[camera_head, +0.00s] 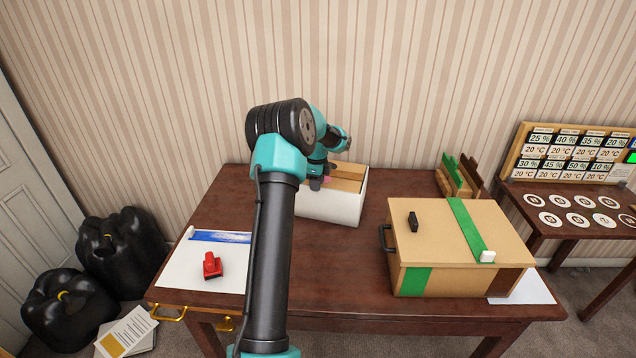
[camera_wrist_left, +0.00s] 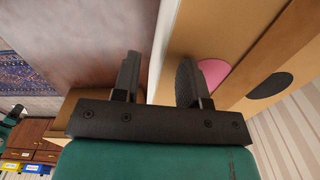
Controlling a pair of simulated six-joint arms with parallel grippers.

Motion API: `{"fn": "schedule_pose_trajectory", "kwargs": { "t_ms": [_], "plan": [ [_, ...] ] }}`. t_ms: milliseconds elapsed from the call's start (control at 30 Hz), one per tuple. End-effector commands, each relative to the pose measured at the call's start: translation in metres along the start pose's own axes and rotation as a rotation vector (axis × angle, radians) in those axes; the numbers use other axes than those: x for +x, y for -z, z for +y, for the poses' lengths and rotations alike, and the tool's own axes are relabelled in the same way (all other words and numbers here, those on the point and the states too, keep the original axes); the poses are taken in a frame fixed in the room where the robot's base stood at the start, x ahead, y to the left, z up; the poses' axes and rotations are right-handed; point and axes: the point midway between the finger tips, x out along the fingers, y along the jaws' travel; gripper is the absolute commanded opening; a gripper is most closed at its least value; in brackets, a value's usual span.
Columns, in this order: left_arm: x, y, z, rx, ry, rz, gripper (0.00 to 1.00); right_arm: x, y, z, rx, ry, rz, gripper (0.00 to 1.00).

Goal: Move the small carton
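The small carton (camera_head: 330,208), a box with white sides and a brown top, stands at the back middle of the dark wooden table. In the left wrist view its brown top (camera_wrist_left: 225,40) carries a pink round mark and a dark one. My left gripper (camera_head: 320,184) is at the carton's top left edge, and my arm crosses in front. In the left wrist view my left gripper (camera_wrist_left: 158,80) has its fingers apart, with the carton's white edge showing between them. I cannot tell whether either finger touches it. My right gripper is not in view.
A large brown carton (camera_head: 440,240) with green tape stands at the right of the table (camera_head: 345,265). A red object (camera_head: 212,265) lies on a white sheet (camera_head: 180,268) at the left. Green and brown upright pieces (camera_head: 453,175) stand at the back right. The front middle is clear.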

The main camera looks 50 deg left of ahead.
Motion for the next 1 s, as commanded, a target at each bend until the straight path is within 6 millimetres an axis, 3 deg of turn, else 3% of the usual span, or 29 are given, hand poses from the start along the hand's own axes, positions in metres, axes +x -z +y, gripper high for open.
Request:
{"fn": "schedule_pose_trajectory", "kwargs": {
  "t_ms": [800,1000],
  "plan": [
    [-0.152,0.004,0.001,0.002,0.024,0.001,0.46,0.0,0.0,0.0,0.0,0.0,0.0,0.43],
    [-0.171,0.006,0.001,0.004,0.025,0.001,0.46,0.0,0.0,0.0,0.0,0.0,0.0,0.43]
  ]
}}
